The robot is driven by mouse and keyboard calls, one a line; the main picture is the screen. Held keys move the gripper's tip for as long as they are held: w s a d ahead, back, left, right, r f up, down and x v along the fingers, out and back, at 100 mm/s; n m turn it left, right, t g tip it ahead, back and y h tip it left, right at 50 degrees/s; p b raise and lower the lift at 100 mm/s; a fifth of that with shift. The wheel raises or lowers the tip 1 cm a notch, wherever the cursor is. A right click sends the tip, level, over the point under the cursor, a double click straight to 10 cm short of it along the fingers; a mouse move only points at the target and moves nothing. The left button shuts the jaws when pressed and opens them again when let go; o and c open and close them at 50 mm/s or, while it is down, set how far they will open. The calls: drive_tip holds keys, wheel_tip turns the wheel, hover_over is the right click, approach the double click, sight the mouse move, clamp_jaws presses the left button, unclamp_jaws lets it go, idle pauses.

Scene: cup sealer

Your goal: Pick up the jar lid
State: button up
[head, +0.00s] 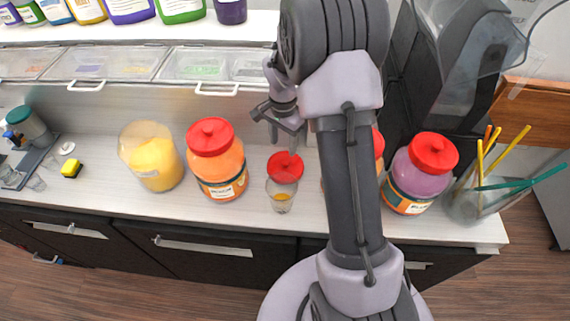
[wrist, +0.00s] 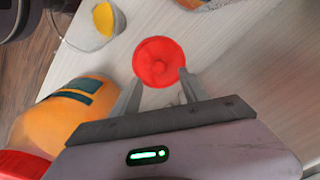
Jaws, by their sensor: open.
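A red jar lid (head: 285,167) with a small knob lies on the pale counter, behind a small clear cup (head: 281,196) with some yellow in it. In the wrist view the lid (wrist: 159,62) lies between and just ahead of the two fingertips. My gripper (head: 282,138) is open and empty, above the lid and close to it. It also shows in the wrist view (wrist: 157,80), one finger on each side of the lid's near part. I cannot tell whether the fingers touch the lid.
A red-lidded orange jar (head: 218,165) and an open jar of yellow content (head: 152,158) stand left. A red-lidded purple jar (head: 417,175) and a container of straws (head: 478,197) stand right. My arm partly hides another red-lidded jar. Clear bins (head: 200,64) line the back.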

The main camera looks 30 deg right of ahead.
sight(285, 162)
drive_tip(key=f, duration=0.8)
drive_tip(key=shift+d+f+b, duration=0.2)
drive_tip(key=shift+d+b, duration=0.05)
drive_tip(key=shift+b, duration=0.15)
drive_tip(key=shift+s+r, duration=0.1)
clamp_jaws()
